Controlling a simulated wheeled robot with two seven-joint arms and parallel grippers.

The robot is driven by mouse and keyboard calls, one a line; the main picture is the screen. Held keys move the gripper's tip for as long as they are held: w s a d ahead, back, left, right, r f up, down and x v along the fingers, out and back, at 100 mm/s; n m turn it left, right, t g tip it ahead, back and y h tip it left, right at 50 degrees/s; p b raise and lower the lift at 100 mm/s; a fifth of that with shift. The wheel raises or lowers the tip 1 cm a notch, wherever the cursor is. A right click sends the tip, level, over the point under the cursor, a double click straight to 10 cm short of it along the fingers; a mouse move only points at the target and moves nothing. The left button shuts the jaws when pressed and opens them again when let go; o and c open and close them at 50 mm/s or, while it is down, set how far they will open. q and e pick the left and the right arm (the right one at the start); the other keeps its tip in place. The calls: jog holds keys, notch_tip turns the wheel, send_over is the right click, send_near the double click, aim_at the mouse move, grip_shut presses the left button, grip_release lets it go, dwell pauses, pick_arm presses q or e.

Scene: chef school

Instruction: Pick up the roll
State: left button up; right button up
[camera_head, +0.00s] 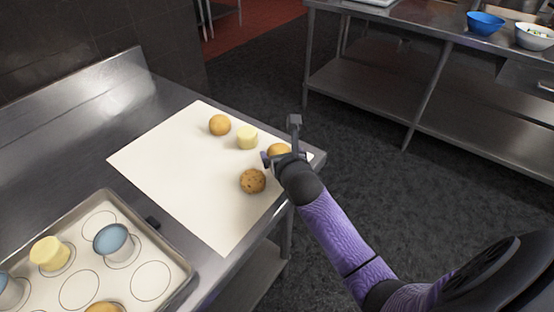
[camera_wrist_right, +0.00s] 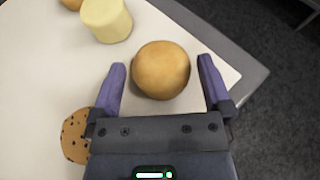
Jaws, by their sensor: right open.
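A round, golden-brown roll (camera_wrist_right: 161,70) lies on a white sheet near the counter's edge. In the head view the same roll (camera_head: 278,150) is partly hidden behind my right gripper. My right gripper (camera_head: 281,140) is over the sheet's right corner. In the right wrist view my right gripper (camera_wrist_right: 166,72) is open, with one finger on each side of the roll; I cannot tell whether they touch it. Another similar golden roll (camera_head: 219,125) lies farther back on the sheet. My left gripper is not in view.
A pale yellow cylinder (camera_head: 247,137) and a speckled cookie (camera_head: 253,180) lie on the white sheet (camera_head: 165,165) close to the roll. A baking tray (camera_head: 172,245) holding cups and a yellow piece is at lower left. A steel table (camera_head: 420,100) with bowls stands across the dark floor.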

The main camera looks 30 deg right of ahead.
jog(key=shift+w, duration=0.15)
jog(key=c, duration=1)
